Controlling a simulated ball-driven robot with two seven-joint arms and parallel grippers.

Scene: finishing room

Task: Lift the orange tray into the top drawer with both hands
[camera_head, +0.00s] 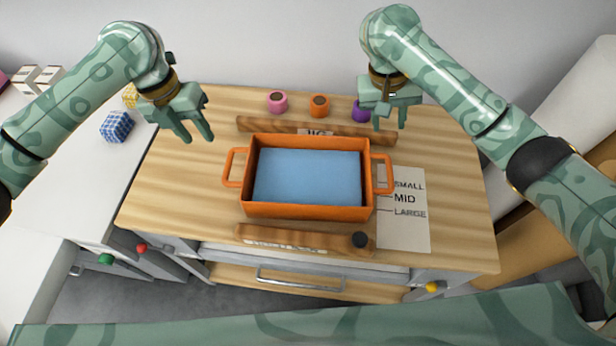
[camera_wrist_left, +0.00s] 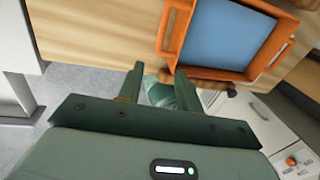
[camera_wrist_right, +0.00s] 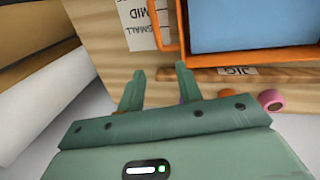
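The orange tray (camera_head: 308,211) sits level on the wooden worktop, with a blue sheet (camera_head: 307,175) inside. It has a left handle (camera_head: 230,167) and a right handle (camera_head: 387,173). My left gripper (camera_head: 198,138) is open and empty, up and left of the left handle. My right gripper (camera_head: 389,127) is open and empty, behind the right handle. The tray also shows beyond the fingers in the left wrist view (camera_wrist_left: 222,74) and the right wrist view (camera_wrist_right: 250,54). A drawer front (camera_head: 340,277) with a bar handle is below the worktop's front edge; I cannot tell how far it is open.
A wooden JIG strip (camera_head: 290,128) lies behind the tray and another strip (camera_head: 290,237) in front, with a black knob (camera_head: 360,240). A size card (camera_head: 404,230) lies right. Pink (camera_head: 277,102), orange (camera_head: 319,105) and purple (camera_head: 361,110) rolls stand at the back.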

